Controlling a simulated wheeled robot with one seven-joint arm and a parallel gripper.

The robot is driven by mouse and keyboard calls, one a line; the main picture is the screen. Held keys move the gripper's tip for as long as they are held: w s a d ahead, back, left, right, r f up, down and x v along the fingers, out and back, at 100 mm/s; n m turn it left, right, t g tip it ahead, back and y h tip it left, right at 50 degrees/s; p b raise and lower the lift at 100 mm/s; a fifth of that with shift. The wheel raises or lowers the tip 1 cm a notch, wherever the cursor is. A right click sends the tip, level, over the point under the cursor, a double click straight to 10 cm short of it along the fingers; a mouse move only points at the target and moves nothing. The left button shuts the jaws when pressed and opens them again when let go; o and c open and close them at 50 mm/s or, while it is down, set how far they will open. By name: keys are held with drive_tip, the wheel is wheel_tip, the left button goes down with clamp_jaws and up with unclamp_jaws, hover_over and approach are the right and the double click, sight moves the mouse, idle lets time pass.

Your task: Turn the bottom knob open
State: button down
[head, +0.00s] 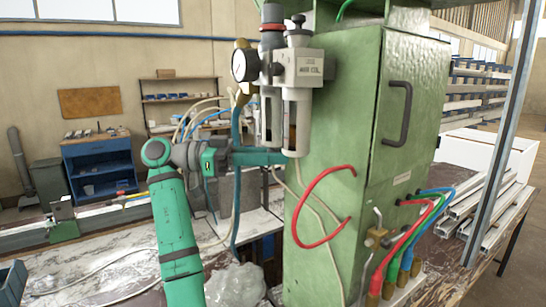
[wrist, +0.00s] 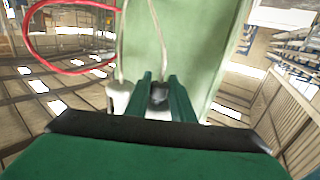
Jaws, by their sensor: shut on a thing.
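The air filter unit has two grey bowls, and the right bowl (head: 296,122) has a clear sight strip. It is mounted beside the green cabinet (head: 335,140). My gripper (head: 283,157) is level with the lower end of the bowls, reaching in from the left.
A round gauge (head: 239,66) and a grey top knob (head: 272,14) sit above the bowls. A red hose (head: 300,205) loops out from the cabinet just right of my gripper. Thin cables hang nearby. Crumpled clear plastic (head: 236,287) lies on the bench below.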

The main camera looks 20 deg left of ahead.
drive_tip(key=c, duration=1.5)
unclamp_jaws()
drive_tip(key=shift+c, duration=0.2)
drive_tip(key=v, duration=1)
drive_tip(key=shift+a, duration=0.35)
drive_tip(key=shift+s, duration=0.15)
